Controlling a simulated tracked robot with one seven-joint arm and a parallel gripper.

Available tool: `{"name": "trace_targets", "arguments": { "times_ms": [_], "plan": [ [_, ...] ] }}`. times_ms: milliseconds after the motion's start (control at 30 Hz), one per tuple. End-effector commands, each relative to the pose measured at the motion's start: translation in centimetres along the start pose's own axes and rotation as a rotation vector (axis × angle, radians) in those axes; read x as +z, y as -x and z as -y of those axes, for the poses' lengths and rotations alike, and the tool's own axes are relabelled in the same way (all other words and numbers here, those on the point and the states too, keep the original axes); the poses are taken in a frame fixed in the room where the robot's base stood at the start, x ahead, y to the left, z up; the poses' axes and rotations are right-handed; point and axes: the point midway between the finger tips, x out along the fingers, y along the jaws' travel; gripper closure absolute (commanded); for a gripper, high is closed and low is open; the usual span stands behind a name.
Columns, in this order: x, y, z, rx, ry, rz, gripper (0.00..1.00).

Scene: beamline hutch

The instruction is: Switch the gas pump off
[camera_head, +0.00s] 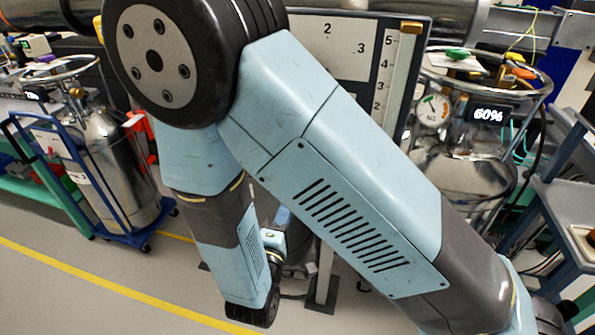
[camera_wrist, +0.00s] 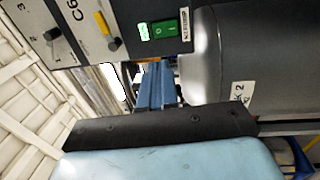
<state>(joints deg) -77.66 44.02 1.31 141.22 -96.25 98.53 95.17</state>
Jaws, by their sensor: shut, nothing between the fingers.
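A green rocker switch (camera_wrist: 165,30) with O and I marks sits on a grey panel (camera_wrist: 135,12) in the wrist view. A small white label (camera_wrist: 186,24) beside it is too blurred to read surely. The switch is lit green; I cannot tell which side is pressed. My gripper (camera_wrist: 160,64) is shut and empty, its blue fingers pointing towards the panel. In the picture its tips lie just below the switch, with a gap; the depth between them is unclear. In the head view my arm hides the switch.
The head view shows a gas cylinder on a blue trolley (camera_head: 118,165) at left and a steel dewar (camera_head: 465,170) reading 60% at right.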

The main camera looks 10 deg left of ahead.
Motion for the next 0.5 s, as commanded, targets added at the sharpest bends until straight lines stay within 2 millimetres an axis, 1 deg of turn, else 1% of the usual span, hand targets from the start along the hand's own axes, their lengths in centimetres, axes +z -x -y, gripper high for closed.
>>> {"name": "trace_targets", "arguments": {
  "times_ms": [133,267,500],
  "plan": [
    [0.0,-0.6,0.0,0.000,0.000,0.002,1.00],
    [0.0,-2.0,0.0,0.001,0.000,0.004,1.00],
    [0.1,-6.1,0.0,0.001,0.000,0.004,1.00]
  ]
}}
